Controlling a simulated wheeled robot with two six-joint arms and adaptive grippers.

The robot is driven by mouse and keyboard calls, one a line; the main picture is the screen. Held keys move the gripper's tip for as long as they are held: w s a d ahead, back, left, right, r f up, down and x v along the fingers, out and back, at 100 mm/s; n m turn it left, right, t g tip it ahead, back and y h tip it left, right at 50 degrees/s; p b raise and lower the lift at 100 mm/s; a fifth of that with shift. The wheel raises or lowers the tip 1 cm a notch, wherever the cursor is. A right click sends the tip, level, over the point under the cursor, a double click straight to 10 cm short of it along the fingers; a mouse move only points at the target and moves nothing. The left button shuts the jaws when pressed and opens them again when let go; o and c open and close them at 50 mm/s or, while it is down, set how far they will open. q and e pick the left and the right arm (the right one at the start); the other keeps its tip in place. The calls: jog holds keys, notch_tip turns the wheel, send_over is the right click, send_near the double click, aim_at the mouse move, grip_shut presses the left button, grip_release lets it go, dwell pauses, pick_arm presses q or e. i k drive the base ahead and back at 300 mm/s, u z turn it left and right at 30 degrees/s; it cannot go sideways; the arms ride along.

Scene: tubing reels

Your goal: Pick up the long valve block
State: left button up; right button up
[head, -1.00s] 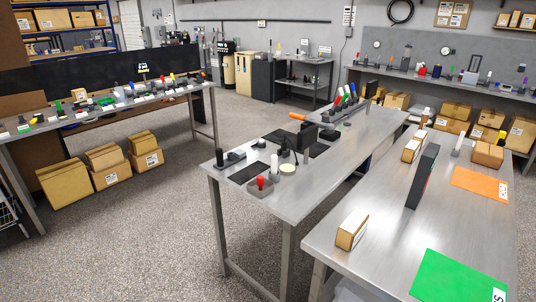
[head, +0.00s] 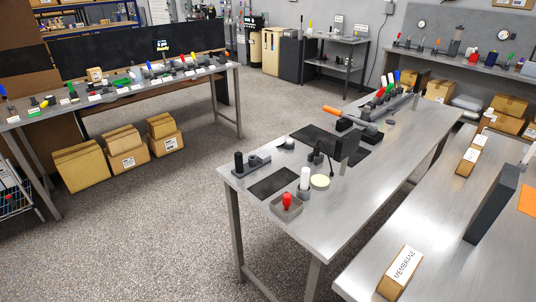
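Neither of my grippers is in view. No piece is clearly marked as the long valve block, and I cannot tell which one it is. On the middle steel table (head: 350,215), a dark grey base with black upright parts (head: 252,163) sits at the near left corner. A long low rack (head: 390,100) with several coloured upright pieces stands toward the far end.
A grey tray with a red piece (head: 287,203) is at the middle table's near edge. The right bench (head: 432,235) holds a tall dark panel (head: 491,203) and a box labelled MEMBRANE (head: 401,272). The left bench (head: 125,100) is crowded. Floor (head: 160,235) between left and middle tables is clear.

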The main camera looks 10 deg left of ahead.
aim_at(256, 162)
jog(key=u, duration=0.3)
jog(key=i, duration=0.75)
jog(key=u, duration=0.65)
